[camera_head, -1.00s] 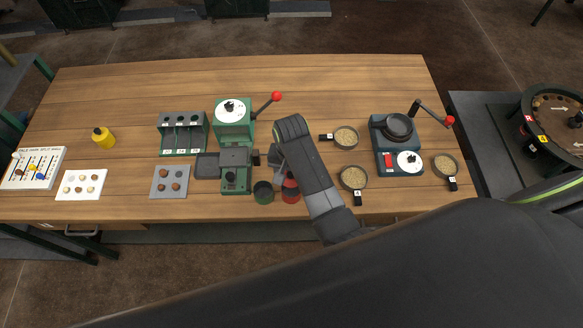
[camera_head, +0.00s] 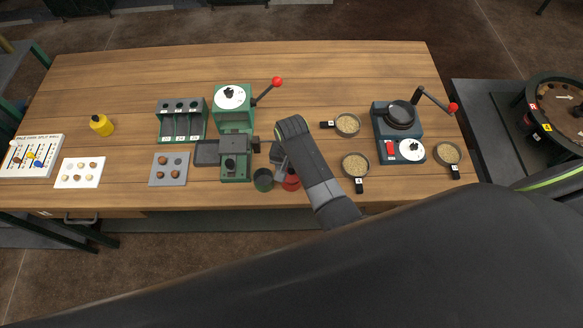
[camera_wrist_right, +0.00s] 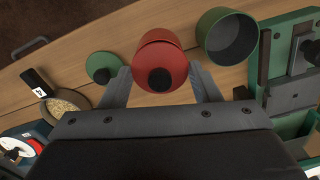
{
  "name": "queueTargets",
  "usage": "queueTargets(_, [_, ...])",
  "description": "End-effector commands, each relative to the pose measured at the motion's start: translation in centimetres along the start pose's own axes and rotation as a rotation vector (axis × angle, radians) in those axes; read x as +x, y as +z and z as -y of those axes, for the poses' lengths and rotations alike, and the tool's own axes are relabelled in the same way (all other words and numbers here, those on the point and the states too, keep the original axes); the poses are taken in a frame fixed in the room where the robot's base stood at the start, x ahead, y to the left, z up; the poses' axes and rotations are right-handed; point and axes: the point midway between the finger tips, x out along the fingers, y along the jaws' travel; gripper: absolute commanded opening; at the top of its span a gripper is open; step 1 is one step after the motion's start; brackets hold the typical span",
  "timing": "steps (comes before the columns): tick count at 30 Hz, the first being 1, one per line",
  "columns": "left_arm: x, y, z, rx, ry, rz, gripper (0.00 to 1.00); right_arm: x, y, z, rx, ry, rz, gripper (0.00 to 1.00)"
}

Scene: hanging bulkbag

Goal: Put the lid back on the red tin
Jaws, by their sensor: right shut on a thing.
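The red lid (camera_wrist_right: 160,72), with a black knob, is between the fingers of my right gripper (camera_wrist_right: 163,84) in the right wrist view. My right gripper is shut on this lid. The red tin (camera_wrist_right: 155,36) shows just behind the lid, which overlaps its opening and hides it. I cannot tell whether lid and tin touch. In the head view the red tin (camera_head: 291,183) stands near the table's front edge, below my right gripper (camera_head: 279,173), partly covered by it. My left gripper is not in view.
An open green tin (camera_head: 263,180) stands close beside the red tin. Its green lid (camera_wrist_right: 103,67) lies on the table on the other side. A green press (camera_head: 235,130) is to the left; pans of grain (camera_head: 355,165) and a dark grinder (camera_head: 398,130) are to the right.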

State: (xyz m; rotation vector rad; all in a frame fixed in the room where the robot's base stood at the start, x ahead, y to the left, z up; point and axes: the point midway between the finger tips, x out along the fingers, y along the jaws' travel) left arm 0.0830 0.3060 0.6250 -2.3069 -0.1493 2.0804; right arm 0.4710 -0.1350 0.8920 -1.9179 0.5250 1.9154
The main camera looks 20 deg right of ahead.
Motion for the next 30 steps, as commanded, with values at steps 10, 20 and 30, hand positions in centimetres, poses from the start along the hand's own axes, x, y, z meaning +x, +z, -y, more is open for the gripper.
queueTargets(10, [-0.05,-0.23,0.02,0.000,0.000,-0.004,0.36,-0.04,-0.01,-0.01,0.000,0.000,0.000,0.35])
queueTargets(20, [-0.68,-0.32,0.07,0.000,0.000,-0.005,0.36,-0.16,0.01,-0.03,0.000,0.001,0.001,0.35])
queueTargets(30, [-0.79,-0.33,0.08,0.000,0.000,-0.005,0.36,-0.05,0.01,-0.03,0.000,0.000,0.000,0.35])
